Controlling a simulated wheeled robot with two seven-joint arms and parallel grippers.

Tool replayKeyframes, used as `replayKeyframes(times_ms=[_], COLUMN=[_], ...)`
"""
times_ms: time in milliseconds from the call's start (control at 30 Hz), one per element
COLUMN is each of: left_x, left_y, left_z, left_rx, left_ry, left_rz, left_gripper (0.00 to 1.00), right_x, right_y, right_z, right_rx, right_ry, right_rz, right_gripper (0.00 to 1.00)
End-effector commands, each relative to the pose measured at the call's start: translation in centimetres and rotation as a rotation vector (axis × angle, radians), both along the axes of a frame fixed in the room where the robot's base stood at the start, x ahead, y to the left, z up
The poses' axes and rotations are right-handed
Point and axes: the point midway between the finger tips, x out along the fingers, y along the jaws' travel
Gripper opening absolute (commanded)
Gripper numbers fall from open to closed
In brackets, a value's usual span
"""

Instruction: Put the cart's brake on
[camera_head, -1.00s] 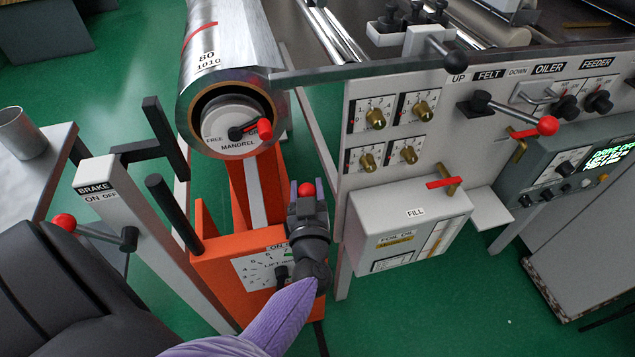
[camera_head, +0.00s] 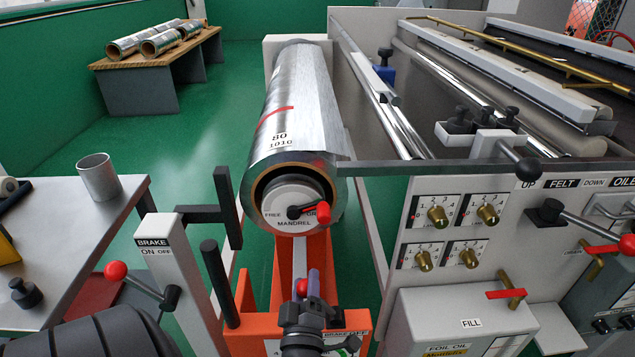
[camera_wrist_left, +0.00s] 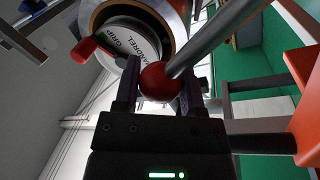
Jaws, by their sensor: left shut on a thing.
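The orange cart (camera_head: 241,305) stands below the mandrel roll, its front panel partly cut off by the picture's lower edge. A label reading about "BRAKE OFF" (camera_head: 346,334) shows on the cart's front, right of my gripper. My left gripper (camera_head: 303,288) is over the cart's front middle, shut on a red ball knob (camera_head: 300,288). In the left wrist view the knob (camera_wrist_left: 160,82) sits between the two dark fingers, and a grey rod (camera_wrist_left: 210,35) runs from it to the upper right. The rod's base is hidden. My right gripper is not in view.
A grey post marked BRAKE ON OFF (camera_head: 171,262) with its own red-knobbed lever (camera_head: 117,271) stands left of the cart. The mandrel's red-tipped lever (camera_head: 322,212) is just above my gripper. The machine's FILL box (camera_head: 455,310) is close on the right.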

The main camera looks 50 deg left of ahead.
Motion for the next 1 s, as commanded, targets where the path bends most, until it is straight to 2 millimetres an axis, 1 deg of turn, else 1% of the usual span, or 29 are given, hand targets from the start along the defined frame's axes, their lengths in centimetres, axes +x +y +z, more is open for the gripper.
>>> replayKeyframes(times_ms=[100,400,767,800,867,900,933,967,1000], left_x=[-0.35,-0.68,-0.77,-0.77,-0.76,-0.76,-0.75,-0.73,-0.73], left_y=[0.26,0.55,0.58,0.59,0.58,0.58,0.58,0.58,0.58], left_z=[-0.46,-0.69,-0.78,-0.78,-0.79,-0.77,-0.76,-0.74,-0.72], left_rx=[-0.027,-0.063,-0.068,-0.068,-0.068,-0.068,-0.068,-0.066,-0.066], left_ry=[-0.029,-0.070,-0.072,-0.071,-0.071,-0.072,-0.072,-0.071,-0.072], left_rz=[0.000,-0.002,0.000,0.001,0.001,0.000,0.000,0.000,0.000], left_gripper=[0.00,0.00,0.00,0.54,0.67,0.75,0.81,0.86,0.86], right_x=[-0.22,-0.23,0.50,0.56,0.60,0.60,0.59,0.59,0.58], right_y=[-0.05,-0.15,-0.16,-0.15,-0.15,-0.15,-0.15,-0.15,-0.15], right_z=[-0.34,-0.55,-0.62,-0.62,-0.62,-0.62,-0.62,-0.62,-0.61], right_rx=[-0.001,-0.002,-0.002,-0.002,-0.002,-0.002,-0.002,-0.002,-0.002], right_ry=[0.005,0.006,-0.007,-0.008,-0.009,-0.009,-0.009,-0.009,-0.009], right_rz=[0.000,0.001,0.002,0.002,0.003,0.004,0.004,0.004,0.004], right_gripper=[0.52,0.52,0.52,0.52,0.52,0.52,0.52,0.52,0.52])
